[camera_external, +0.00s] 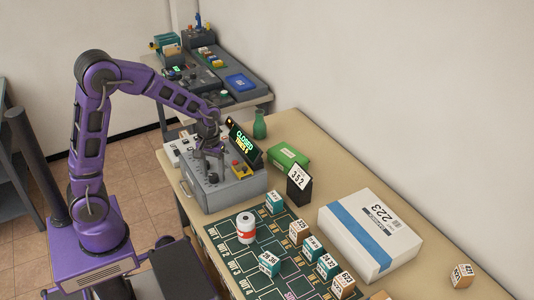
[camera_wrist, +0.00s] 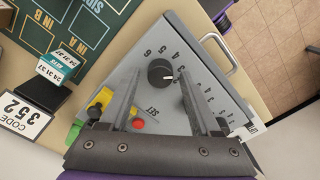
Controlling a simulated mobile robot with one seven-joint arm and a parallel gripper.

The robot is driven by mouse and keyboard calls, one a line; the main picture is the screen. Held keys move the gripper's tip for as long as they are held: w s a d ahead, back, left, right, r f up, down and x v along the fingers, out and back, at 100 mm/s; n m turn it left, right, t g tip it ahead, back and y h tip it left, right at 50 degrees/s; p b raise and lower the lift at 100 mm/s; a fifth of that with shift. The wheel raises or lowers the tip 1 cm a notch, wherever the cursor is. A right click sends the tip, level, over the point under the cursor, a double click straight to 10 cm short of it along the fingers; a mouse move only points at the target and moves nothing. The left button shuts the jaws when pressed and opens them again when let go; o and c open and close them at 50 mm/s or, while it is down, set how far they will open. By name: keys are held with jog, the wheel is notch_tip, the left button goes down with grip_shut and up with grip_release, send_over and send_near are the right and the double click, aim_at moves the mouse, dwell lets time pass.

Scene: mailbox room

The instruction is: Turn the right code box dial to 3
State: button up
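The grey code box (camera_external: 232,188) stands at the table's left end, with a lit display (camera_external: 244,143) behind it. In the wrist view, a round black dial (camera_wrist: 160,72) sits on the grey panel (camera_wrist: 205,50), with numbers printed in an arc beside it. A small pale mark shows on the dial; I cannot read its setting for sure. My gripper (camera_wrist: 163,74) is open, its two fingers apart on either side of the dial; contact is not clear. In the external view my gripper (camera_external: 208,152) hangs over the box. Any other dial is hidden or unclear.
A red button (camera_wrist: 138,124) and a yellow part (camera_wrist: 100,103) sit on the panel near my fingers. A black stand with a 352 card (camera_external: 299,180) is right of the box. A white can (camera_external: 246,227), small boxes and a big parcel (camera_external: 370,235) occupy the table.

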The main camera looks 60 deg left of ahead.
aim_at(213, 176)
jog(key=shift+o, duration=0.2)
jog(key=shift+r, duration=0.1)
notch_tip(213, 176, up, 17)
dwell(0.5)
jog(key=shift+r, duration=0.1)
